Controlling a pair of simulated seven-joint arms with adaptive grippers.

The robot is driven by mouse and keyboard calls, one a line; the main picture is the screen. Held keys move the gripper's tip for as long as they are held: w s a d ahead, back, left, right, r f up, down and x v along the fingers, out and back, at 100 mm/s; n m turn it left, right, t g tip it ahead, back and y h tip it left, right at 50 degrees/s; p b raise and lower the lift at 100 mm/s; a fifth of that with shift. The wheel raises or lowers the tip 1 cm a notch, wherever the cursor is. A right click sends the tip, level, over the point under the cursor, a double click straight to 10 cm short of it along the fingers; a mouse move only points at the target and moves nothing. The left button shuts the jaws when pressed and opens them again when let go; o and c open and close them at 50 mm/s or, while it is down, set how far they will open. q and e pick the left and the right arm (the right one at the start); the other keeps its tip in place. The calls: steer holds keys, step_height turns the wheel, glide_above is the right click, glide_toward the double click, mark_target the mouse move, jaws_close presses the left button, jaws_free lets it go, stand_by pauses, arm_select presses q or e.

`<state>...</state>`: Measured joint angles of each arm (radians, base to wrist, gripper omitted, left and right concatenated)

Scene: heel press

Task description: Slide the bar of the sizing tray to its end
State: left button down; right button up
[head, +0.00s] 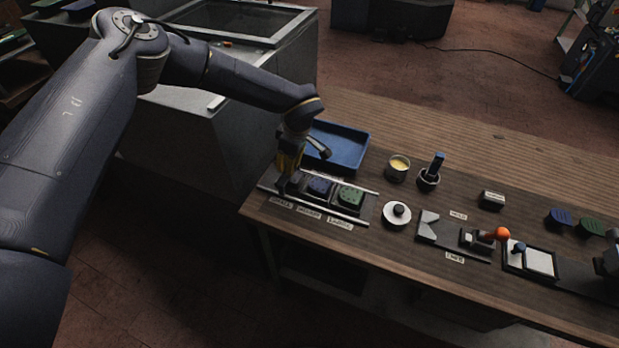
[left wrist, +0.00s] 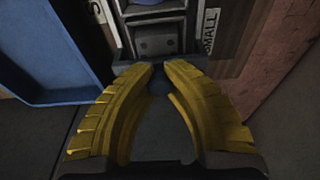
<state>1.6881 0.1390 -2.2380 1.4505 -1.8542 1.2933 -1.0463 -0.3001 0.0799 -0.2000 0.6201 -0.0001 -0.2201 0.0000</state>
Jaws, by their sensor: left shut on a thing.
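The sizing tray (head: 327,215) lies at the left end of the bench, with pale rails and size labels along its front. A blue block (head: 320,187) and a green block (head: 349,196) sit in it. My left gripper (head: 287,181), with yellow fingers, is down at the tray's left end, left of the blue block. In the left wrist view my left gripper (left wrist: 160,72) is shut on the dark bar (left wrist: 205,61), which crosses the tray beside the SMALL label. A dark grey block (left wrist: 157,43) lies just beyond the bar. The fingers partly hide the bar. My right gripper is not seen.
A blue bin (head: 345,140) stands close behind the tray. The bench's back strip is clear.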

arm_select(q)
steer(key=shift+w+a, duration=0.4)
steer(key=shift+a, duration=0.6)
steer(key=shift+w+a, duration=0.45)
steer(key=shift+a, duration=0.5)
steer(key=shift+w+a, duration=0.4)
steer(key=shift+a, duration=0.6)
steer(key=shift+c, duration=2.2)
jaws_free()
steer(key=shift+r, duration=0.1)
step_height(320, 180, up, 3)
steer(key=shift+r, duration=0.15)
steer(key=shift+s+d+r, duration=0.3)
steer(key=shift+d+r, duration=0.05)
steer(key=shift+d, duration=0.35)
steer(key=shift+s+d+r, duration=0.25)
steer(key=shift+d+r, duration=0.05)
steer(key=shift+d, duration=0.35)
steer(key=shift+s+d+r, duration=0.3)
steer(key=shift+d+r, duration=0.05)
steer(key=shift+d, duration=0.35)
